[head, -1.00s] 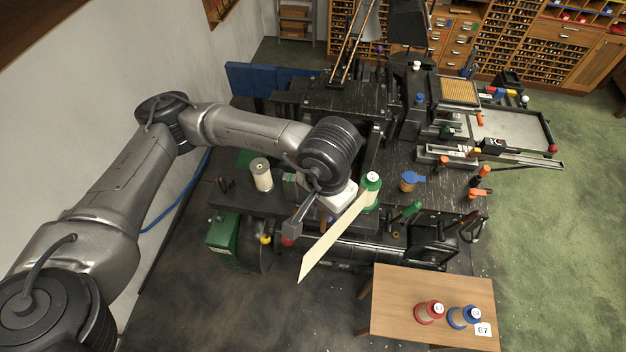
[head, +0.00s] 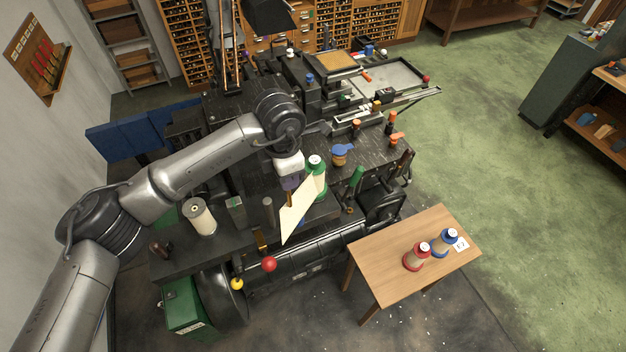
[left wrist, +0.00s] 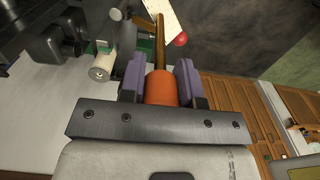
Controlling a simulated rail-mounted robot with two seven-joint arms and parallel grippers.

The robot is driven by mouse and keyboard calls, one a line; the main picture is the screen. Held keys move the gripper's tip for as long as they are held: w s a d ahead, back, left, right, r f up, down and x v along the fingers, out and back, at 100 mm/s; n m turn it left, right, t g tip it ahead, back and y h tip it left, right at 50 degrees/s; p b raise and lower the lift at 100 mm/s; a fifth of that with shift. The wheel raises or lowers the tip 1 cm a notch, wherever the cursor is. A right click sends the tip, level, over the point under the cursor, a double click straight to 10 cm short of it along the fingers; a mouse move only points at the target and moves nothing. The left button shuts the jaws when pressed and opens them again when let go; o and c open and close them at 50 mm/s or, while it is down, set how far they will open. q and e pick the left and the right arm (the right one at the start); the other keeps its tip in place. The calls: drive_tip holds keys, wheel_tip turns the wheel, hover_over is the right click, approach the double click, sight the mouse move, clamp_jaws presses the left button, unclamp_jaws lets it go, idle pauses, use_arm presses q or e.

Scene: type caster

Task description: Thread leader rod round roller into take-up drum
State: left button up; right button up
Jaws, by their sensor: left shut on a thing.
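My left gripper (head: 291,184) is shut on the orange handle (left wrist: 162,88) of the leader rod, which sits between its purple finger pads. The rod's brown shaft (left wrist: 159,40) reaches away from the handle. A cream paper strip (head: 296,212) hangs at the rod, beside a green spool (head: 318,188) with a white top. A cream drum-like cylinder (head: 199,219) stands upright to the left on the black machine top; it also shows in the left wrist view (left wrist: 103,67). A short grey upright post (head: 268,213), possibly the roller, stands between drum and strip. My right gripper is out of view.
A small wooden table (head: 380,282) holds a red spool (head: 415,258) and a blue spool (head: 444,243). A red ball knob (head: 269,264) and a yellow one (head: 237,284) stick out at the machine's front. A blue-lidded pot (head: 341,153) stands right of the green spool.

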sight(288, 192)
use_arm(q)
drive_tip(key=w+d+f+n+b, duration=0.4)
drive_tip(key=w+d+f+n, duration=0.15)
drive_tip(key=n, duration=0.65)
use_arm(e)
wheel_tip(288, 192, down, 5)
use_arm(q)
drive_tip(key=shift+s+d+p, duration=1.85)
drive_tip(key=shift+s+p, duration=0.3)
drive_tip(key=shift+s, duration=1.6)
drive_tip(key=a, duration=0.3)
drive_tip(key=a+p, duration=0.1)
drive_tip(key=a, duration=0.2)
drive_tip(key=w+a, duration=0.1)
drive_tip(key=a, duration=0.2)
drive_tip(key=shift+r+p, duration=0.3)
drive_tip(key=w+a+b, duration=0.1)
drive_tip(key=w+a, duration=0.1)
drive_tip(key=a, duration=2.6)
drive_tip(key=shift+w+a+f, duration=0.3)
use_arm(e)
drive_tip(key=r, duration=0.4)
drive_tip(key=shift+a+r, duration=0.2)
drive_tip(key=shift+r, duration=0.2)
use_arm(q)
drive_tip(key=shift+f, duration=0.3)
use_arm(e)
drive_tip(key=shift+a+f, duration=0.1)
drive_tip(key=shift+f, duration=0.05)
